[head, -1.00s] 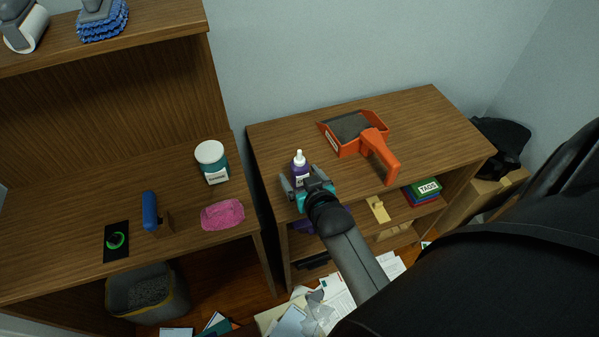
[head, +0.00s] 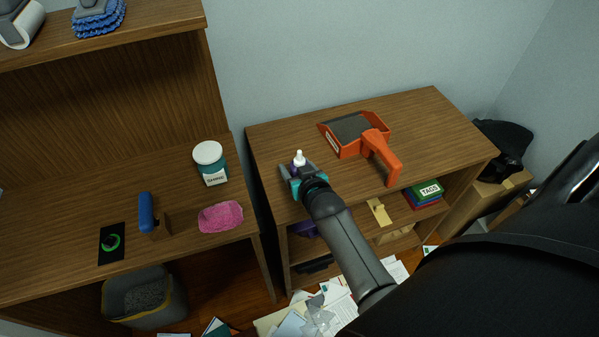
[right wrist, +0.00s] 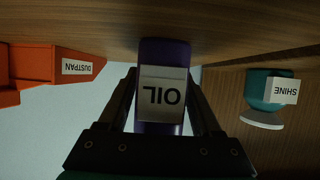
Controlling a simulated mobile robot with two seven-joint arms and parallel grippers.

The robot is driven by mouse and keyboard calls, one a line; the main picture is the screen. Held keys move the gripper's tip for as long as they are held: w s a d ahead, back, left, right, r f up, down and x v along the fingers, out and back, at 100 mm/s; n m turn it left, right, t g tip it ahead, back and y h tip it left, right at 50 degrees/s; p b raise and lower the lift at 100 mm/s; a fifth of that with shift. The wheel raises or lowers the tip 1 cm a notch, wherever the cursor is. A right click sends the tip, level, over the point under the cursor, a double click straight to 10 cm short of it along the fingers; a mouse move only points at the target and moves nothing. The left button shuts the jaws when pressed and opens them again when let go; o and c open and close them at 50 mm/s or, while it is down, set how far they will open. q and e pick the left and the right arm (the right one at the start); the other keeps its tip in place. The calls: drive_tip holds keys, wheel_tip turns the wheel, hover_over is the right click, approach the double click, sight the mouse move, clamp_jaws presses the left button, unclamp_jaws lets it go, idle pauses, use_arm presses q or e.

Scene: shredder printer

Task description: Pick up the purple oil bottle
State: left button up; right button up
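The purple oil bottle (right wrist: 164,122) stands upright near the front left of the right-hand wooden shelf unit's top. Its white nozzle (head: 299,158) shows in the head view, with its lower body mostly hidden by my gripper. My right gripper (head: 299,169) has a finger on each side of the bottle. In the right wrist view the bottle with its upside-down OIL label fills the space between the fingers (right wrist: 164,80), with small gaps, so the gripper looks open. My left gripper is not in view.
An orange dustpan (head: 382,154) lies behind and right of the bottle on the same top (head: 430,110). A SHINE jar (head: 211,164), a pink sponge (head: 221,217) and a blue-handled stamp (head: 147,212) are on the left desk. A bin (head: 142,297) and papers lie below.

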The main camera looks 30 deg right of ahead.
clamp_jaws()
idle(0.3)
idle(0.3)
